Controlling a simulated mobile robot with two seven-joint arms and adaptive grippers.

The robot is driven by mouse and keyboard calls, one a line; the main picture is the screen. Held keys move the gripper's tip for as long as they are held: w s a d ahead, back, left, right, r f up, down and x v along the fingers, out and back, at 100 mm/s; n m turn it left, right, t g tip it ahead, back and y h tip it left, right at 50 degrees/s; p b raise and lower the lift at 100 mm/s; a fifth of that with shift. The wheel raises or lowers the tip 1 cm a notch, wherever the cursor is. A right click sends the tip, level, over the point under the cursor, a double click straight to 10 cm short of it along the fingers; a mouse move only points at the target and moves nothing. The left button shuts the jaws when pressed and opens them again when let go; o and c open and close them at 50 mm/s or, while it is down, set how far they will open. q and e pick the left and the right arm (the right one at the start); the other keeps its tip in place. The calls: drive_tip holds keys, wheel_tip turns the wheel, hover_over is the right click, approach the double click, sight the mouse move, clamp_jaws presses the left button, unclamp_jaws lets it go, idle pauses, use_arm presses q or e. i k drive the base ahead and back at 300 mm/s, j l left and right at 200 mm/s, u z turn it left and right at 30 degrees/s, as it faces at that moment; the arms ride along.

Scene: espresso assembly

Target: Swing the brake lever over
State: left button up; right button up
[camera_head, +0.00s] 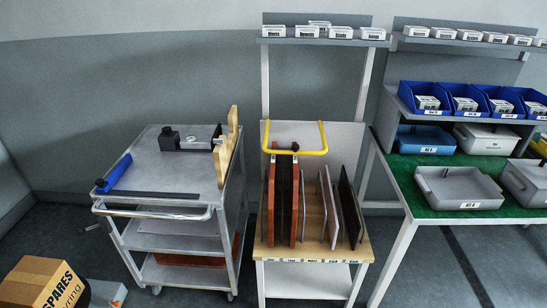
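I cannot tell for sure which part is the brake lever. A grey metal cart (165,187) stands left of centre. A yellow U-shaped bar (322,150) spans the front of the upright rack (345,245) beside the cart. A small black part sits on the rack at the middle of this bar. Neither of my grippers shows in this view.
The cart top also holds a black block with a gauge (170,140) and an upright wooden board (228,145). The rack holds several upright panels. A green-topped bench (425,207) with bins stands right. A cardboard box (42,284) sits on the floor at lower left.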

sight(81, 231)
drive_tip(key=u, duration=1.55)
